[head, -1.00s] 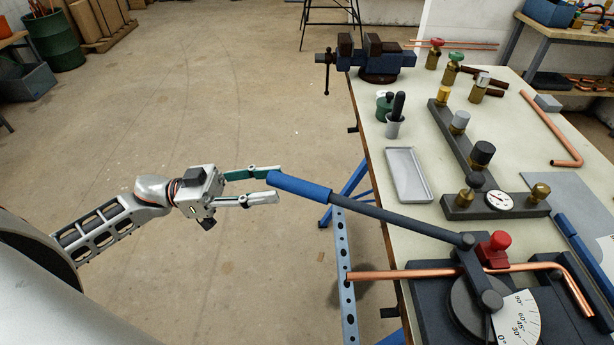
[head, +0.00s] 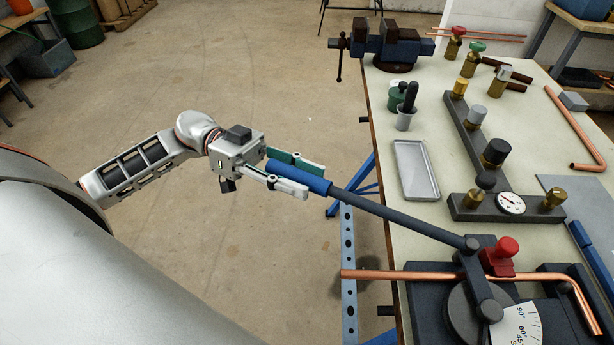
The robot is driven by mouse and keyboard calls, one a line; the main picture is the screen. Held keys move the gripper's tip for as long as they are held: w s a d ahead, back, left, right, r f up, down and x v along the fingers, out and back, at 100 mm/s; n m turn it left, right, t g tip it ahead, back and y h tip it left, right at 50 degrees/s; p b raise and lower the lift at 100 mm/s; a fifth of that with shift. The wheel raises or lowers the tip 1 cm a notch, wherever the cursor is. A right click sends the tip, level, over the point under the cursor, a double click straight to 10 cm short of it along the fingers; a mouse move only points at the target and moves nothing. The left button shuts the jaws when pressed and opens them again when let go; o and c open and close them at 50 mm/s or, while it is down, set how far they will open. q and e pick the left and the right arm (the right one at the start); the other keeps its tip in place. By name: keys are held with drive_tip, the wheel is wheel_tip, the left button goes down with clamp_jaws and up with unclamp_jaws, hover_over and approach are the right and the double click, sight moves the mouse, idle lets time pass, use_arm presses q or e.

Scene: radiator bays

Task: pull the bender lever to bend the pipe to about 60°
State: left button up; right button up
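The bender lever is a dark bar (head: 400,213) with a blue grip (head: 316,184), reaching left past the bench edge. My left gripper (head: 313,181) has its fingers on either side of the blue grip near its end. The fingers still look spread, with a green pad showing behind the grip; contact is not clear. The copper pipe (head: 420,274) lies through the bender (head: 440,297) by the red knob (head: 499,256) and turns down at its right end. The white angle scale (head: 517,325) is partly cut off below. My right gripper is not in view.
The bench (head: 385,105) carries a blue vise (head: 395,43), a grey tray (head: 415,170), a dark manifold with a gauge (head: 511,203), and loose fittings. A perforated metal upright (head: 349,262) stands beside the bench edge.

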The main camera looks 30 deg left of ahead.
use_arm(q)
drive_tip(key=shift+d, duration=0.6)
clamp_jaws()
drive_tip(key=shift+s+a, duration=0.1)
